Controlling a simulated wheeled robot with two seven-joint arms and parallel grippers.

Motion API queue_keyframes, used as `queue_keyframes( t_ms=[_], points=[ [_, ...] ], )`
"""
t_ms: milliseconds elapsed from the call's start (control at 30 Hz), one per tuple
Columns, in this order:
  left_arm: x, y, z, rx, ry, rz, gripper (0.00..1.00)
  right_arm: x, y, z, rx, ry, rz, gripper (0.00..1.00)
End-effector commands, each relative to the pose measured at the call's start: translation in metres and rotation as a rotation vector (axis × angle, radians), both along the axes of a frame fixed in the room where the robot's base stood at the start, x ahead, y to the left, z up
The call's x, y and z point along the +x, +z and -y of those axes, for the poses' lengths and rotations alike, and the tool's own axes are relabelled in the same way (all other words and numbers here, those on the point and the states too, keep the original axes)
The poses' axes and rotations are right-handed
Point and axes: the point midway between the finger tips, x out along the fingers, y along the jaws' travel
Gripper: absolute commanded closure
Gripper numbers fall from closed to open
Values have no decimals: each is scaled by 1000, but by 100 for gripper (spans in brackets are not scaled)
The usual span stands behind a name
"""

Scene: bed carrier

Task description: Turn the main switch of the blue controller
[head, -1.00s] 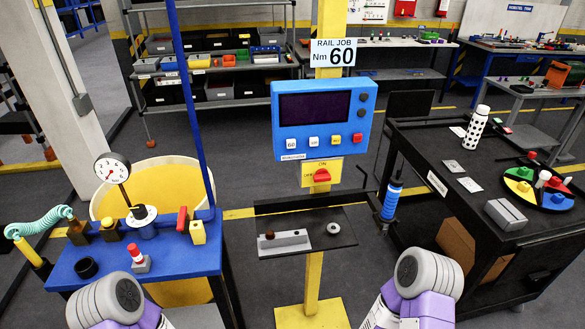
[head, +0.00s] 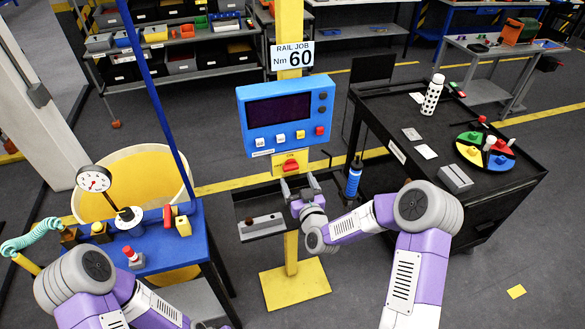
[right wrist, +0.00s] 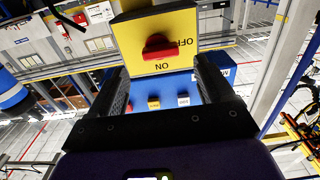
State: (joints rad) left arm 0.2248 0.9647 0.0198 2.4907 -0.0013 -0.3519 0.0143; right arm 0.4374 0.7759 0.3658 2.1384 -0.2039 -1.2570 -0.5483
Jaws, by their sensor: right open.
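The blue controller (head: 284,114) with a dark screen is mounted on the yellow post. Below it sits the yellow switch plate (head: 299,158) with the red main switch (head: 290,166). In the right wrist view the red switch (right wrist: 160,46) appears upside down, its handle lying crosswise, with ON and OFF lettering on the plate. My right gripper (head: 298,183) is open just below and in front of the switch. In the right wrist view its two fingers (right wrist: 163,75) stand apart on either side of the plate, not touching the switch. My left gripper is out of view.
A black shelf (head: 262,228) on the post lies under my right gripper. A blue cylindrical tool (head: 353,178) hangs to its right. A black cart (head: 400,135) stands at right, a blue bench (head: 170,240) at left.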

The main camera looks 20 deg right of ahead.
Motion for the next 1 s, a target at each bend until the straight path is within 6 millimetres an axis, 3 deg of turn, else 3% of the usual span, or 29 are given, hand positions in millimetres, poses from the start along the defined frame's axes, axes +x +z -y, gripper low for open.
queue_keyframes(
  t_ms=[333, 767, 1000],
  points=[
    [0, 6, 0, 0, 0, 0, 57, 46, 0, -2, 2, 2, -2, 19],
    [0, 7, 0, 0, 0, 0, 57, 55, -1, -3, 2, 3, -4, 19],
    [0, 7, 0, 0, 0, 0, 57, 55, -1, -3, 2, 2, -4, 56]
  ],
)
